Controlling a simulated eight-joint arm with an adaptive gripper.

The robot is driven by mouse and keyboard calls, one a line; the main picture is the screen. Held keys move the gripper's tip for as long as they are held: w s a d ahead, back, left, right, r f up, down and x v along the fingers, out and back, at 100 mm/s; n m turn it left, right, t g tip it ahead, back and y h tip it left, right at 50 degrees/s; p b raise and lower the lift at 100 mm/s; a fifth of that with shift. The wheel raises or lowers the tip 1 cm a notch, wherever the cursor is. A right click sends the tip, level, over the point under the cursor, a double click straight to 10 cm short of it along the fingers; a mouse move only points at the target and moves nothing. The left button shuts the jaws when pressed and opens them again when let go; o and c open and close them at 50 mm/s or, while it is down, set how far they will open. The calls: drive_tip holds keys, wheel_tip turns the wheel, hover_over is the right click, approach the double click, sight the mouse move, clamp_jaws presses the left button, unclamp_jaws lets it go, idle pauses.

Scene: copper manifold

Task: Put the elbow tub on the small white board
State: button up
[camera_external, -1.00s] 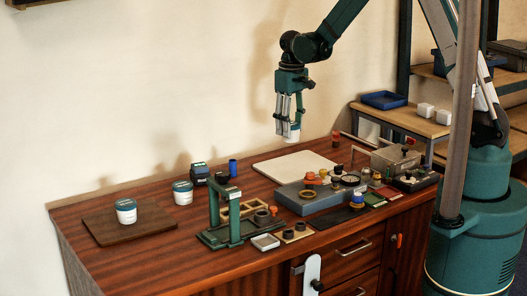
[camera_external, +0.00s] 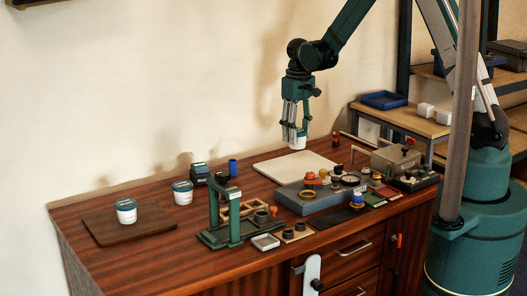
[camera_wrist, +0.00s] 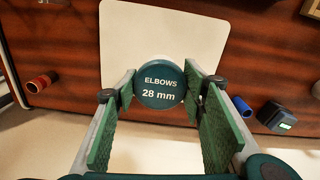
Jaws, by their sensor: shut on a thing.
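The elbow tub (camera_wrist: 160,84) has a dark teal lid reading "ELBOWS 28 mm". It is between the green finger pads of my gripper (camera_wrist: 162,92), which is shut on it. In the external view my gripper (camera_external: 296,132) points down and holds the white-bodied tub (camera_external: 298,143) in the air above the table. The small white board (camera_external: 278,170) lies flat on the table below the tub and looks empty. In the wrist view the white board (camera_wrist: 165,28) shows behind and beyond the tub, which hides part of its near edge.
Two similar tubs stand at left, one (camera_external: 126,211) on a dark brown board (camera_external: 105,232), one (camera_external: 183,192) beside it. A green frame (camera_external: 236,215) and a grey-blue block with fittings (camera_external: 305,203) stand in front of the white board. A blue cylinder (camera_external: 232,167) is left of it.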

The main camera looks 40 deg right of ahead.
sight(298, 131)
drive_tip(key=shift+f, duration=1.65)
drive_tip(key=shift+f+b, duration=0.55)
drive_tip(key=shift+f, duration=1.35)
drive_tip(key=shift+f, duration=0.15)
drive_tip(key=o, duration=1.1)
wheel_tip(298, 131, up, 12)
drive_tip(key=shift+r+p, duration=0.2)
drive_tip(key=shift+p, duration=0.75)
